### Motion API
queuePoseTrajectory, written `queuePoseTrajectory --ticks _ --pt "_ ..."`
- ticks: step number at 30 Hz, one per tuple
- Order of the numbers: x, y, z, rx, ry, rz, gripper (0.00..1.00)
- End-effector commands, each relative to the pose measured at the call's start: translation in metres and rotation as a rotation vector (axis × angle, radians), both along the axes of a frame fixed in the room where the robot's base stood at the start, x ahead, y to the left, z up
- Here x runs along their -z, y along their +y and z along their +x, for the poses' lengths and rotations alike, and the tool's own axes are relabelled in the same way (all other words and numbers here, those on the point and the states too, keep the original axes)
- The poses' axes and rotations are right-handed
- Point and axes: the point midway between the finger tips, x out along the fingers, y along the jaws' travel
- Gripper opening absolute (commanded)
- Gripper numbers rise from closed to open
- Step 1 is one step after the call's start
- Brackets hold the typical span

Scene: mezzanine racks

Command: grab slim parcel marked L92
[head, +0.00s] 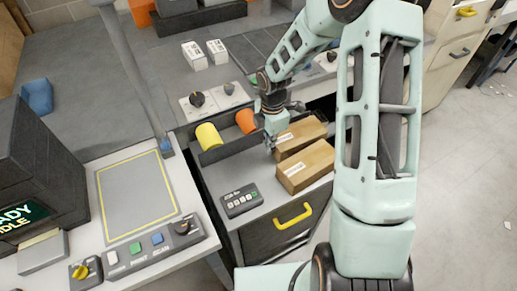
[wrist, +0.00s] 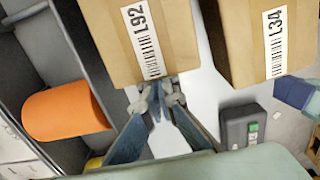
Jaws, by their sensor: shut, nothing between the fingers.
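The slim parcel marked L92 (wrist: 115,42) is a brown carton with a white barcode label, at the top middle of the wrist view. In the head view my gripper (head: 271,147) is at the parcel's left end. A similar parcel marked L34 (wrist: 240,40) lies beside it, nearer in the head view (head: 307,167).
A keypad box (head: 241,200) lies in front, left of the parcels. The drawer front has a yellow handle (head: 293,215). A metal post (head: 135,75) rises to the left.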

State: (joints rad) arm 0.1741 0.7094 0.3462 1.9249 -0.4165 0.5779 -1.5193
Motion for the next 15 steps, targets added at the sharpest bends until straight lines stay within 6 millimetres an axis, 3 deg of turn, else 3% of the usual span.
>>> queuePoseTrajectory --ticks 1,6,15 --pt "-0.003 -0.015 0.006 0.01 0.0 0.0 0.0" --pt "-0.002 -0.048 0.02 0.005 -0.001 -0.001 0.0" --pt "0.0 -0.06 0.025 0.0 0.0 -0.001 0.0"
